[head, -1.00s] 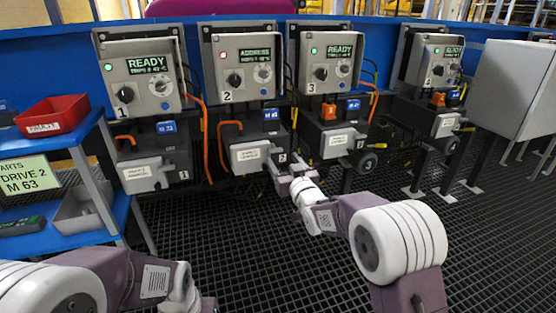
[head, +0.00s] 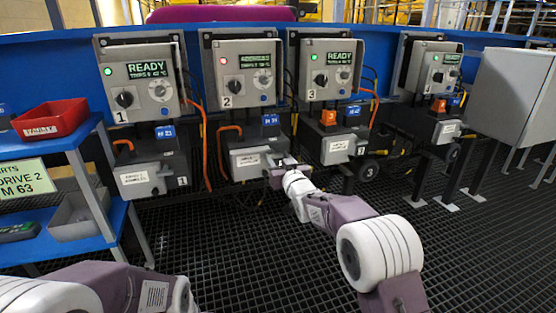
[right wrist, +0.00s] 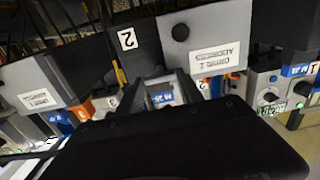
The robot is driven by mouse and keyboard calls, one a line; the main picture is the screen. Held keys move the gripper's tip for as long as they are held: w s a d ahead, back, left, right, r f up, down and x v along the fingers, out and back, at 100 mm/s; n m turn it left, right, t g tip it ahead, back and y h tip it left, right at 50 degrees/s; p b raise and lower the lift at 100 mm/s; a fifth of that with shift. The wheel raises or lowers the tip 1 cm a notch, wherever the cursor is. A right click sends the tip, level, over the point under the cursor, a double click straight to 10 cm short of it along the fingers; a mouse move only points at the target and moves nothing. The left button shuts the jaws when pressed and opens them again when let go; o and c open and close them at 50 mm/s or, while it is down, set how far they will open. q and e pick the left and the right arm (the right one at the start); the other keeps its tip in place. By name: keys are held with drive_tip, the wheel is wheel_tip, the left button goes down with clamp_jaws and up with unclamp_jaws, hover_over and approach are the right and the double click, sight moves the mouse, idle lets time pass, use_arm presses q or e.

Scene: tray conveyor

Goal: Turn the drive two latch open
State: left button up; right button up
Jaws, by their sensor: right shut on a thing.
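Drive two's control box (head: 243,76) shows a red light and a display whose text I cannot read clearly. Below it is its grey lower unit (head: 246,159) with a white label. My right gripper (head: 280,171) is at the right end of this unit, shut on what looks like the drive two latch. The latch is hidden by the jaws, so its angle cannot be told. In the right wrist view the drive two unit (right wrist: 208,40) appears upside down, with the fingers (right wrist: 166,93) close by. My left arm shows at bottom left; its gripper is out of view.
Drive one (head: 143,80) and drive three (head: 331,72), both reading READY, stand on either side. Orange cables hang between units. A shelf with a red bin (head: 50,118) and a grey bin (head: 80,217) is at left. The grated floor is clear.

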drive_tip(key=m+p, duration=0.6)
drive_tip(key=m, duration=0.3)
drive_tip(key=shift+d+r, duration=0.1)
drive_tip(key=shift+r, duration=0.05)
drive_tip(key=m+p, duration=0.2)
drive_tip(key=m, duration=0.2)
drive_tip(key=shift+p, duration=0.35)
drive_tip(key=shift+f+m+p, duration=0.15)
drive_tip(key=shift+m+p, duration=0.35)
drive_tip(key=shift+m, duration=0.7)
drive_tip(key=shift+f+m+p, duration=0.1)
drive_tip(key=shift+m+p, duration=0.35)
drive_tip(key=shift+m, duration=0.75)
drive_tip(key=o, duration=1.4)
